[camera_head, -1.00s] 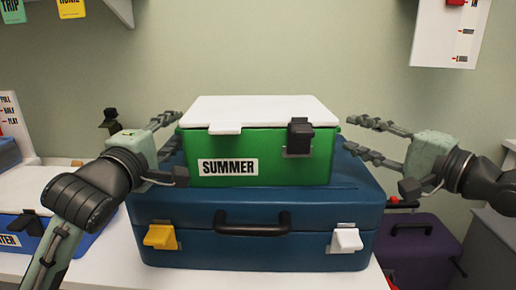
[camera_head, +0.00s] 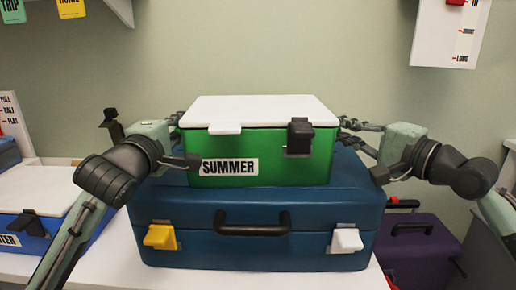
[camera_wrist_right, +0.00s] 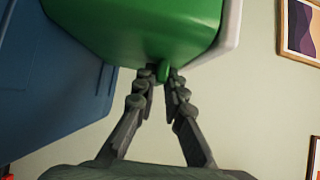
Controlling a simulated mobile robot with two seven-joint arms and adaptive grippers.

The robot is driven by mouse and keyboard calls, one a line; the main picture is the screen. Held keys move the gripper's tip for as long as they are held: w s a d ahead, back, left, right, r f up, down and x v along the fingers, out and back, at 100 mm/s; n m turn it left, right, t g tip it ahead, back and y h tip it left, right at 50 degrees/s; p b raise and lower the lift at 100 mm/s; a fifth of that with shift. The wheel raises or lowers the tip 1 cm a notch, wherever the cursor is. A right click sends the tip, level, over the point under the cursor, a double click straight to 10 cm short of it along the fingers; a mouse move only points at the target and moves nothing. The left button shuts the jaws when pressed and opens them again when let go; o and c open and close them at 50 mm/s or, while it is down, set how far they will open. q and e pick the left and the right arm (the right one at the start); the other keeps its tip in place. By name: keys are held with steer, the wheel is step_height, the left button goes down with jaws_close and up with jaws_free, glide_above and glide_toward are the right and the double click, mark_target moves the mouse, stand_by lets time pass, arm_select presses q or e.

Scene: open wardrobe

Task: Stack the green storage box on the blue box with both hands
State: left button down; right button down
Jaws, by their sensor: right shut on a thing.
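The green storage box (camera_head: 265,158), with a white lid, dark latch and SUMMER label, sits level on a dark blue suitcase (camera_head: 185,215). A brighter blue box (camera_head: 62,228) with a white lid and a label ending in TER stands at the left, partly hidden by my left arm. My right gripper (camera_head: 350,133) is at the green box's right side; in the right wrist view its fingers (camera_wrist_right: 163,84) are shut on a small green tab beneath the box side. My left gripper (camera_head: 181,140) is at the box's left side; its fingertips are largely hidden.
A purple case (camera_head: 420,250) stands low at the right, beside the white surface (camera_head: 300,280). A white panel (camera_head: 450,35) hangs at the upper right. A shelf with tags is at the upper left. The wall behind the green box is bare.

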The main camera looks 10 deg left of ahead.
arm_select(q)
steer(key=shift+r, duration=0.1)
arm_select(e)
steer(key=shift+r, duration=0.1)
stand_by(0.4)
